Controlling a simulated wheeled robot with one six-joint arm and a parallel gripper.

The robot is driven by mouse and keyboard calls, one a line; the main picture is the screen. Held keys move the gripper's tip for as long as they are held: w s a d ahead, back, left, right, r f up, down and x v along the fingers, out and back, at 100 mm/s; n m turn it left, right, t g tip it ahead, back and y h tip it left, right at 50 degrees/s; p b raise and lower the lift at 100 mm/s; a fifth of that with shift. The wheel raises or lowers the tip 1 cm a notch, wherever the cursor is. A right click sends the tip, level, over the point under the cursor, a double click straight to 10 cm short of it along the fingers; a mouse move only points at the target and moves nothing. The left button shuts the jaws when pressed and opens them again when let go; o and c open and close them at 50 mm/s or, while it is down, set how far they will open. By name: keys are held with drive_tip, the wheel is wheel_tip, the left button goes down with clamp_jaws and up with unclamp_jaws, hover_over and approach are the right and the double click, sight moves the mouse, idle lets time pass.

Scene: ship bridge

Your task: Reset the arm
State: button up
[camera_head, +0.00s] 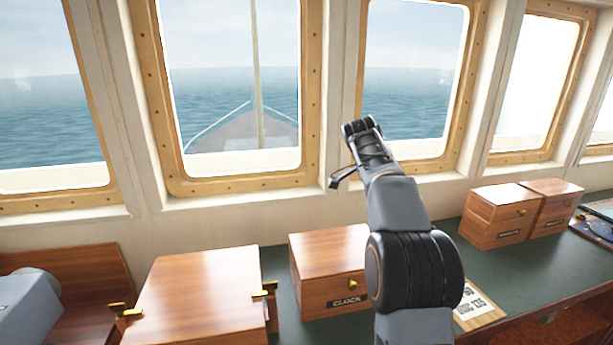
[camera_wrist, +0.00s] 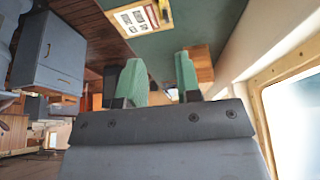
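My arm rises in the middle of the head view, in front of the windows and above the green counter (camera_head: 510,275). My gripper (camera_head: 345,182) is at its upper end, bent over toward the left, and its fingers are small there. In the wrist view, the two green fingertips of my gripper (camera_wrist: 160,80) stand clearly apart with nothing between them. My gripper is open and empty, and touches nothing that I can see.
A wooden box labelled CLOCK (camera_head: 330,265) stands on the counter behind my arm. A larger wooden box (camera_head: 200,290) with brass fittings is to its left. Two wooden boxes (camera_head: 497,215) stand at right. A framed card (camera_head: 475,305) lies on the counter. Windows (camera_head: 235,90) are close behind.

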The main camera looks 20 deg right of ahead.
drive_tip(key=a+f+n, duration=0.1)
drive_tip(key=f+n, duration=0.1)
drive_tip(key=n, duration=0.1)
drive_tip(key=a+f+n+y, duration=0.1)
drive_tip(key=f+n, duration=0.2)
drive_tip(key=a+f+n+t, duration=0.1)
drive_tip(key=f+n, duration=0.1)
drive_tip(key=shift+s+a+f+n, duration=0.15)
drive_tip(key=shift+f+n, duration=0.15)
drive_tip(key=shift+n, duration=0.1)
drive_tip(key=s+a+f+n+t+y, duration=0.1)
drive_tip(key=s+a+f+n, duration=0.2)
drive_tip(key=s+a+n, duration=0.2)
drive_tip(key=s+a+f+n+t+y, duration=0.2)
drive_tip(key=s+a+f+n, duration=0.2)
drive_tip(key=s+a, duration=0.7)
drive_tip(key=s+n, duration=0.1)
drive_tip(key=s, duration=0.5)
drive_tip(key=shift+a+f+t+y, duration=0.15)
drive_tip(key=shift+t+y, duration=0.15)
